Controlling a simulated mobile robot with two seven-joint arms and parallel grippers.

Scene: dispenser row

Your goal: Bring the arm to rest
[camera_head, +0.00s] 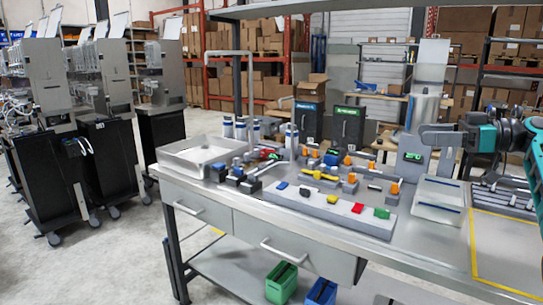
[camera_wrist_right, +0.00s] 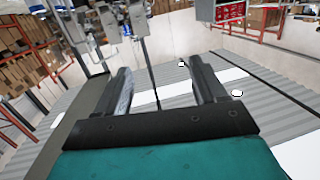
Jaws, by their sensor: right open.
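My right arm comes in from the right edge in the head view. Its teal and dark gripper (camera_head: 436,135) points left, above the right part of the workbench (camera_head: 300,235). In the right wrist view the gripper (camera_wrist_right: 160,76) shows two dark fingers spread apart with nothing between them. My left gripper is in neither view.
A grey block with coloured pieces (camera_head: 330,206) lies along the bench's front. An open metal tray (camera_head: 165,165) stands at the left and a clear bin (camera_head: 438,201) at the right. The yellow-outlined area (camera_head: 500,240) looks clear. Dark wheeled machines (camera_head: 108,160) stand left.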

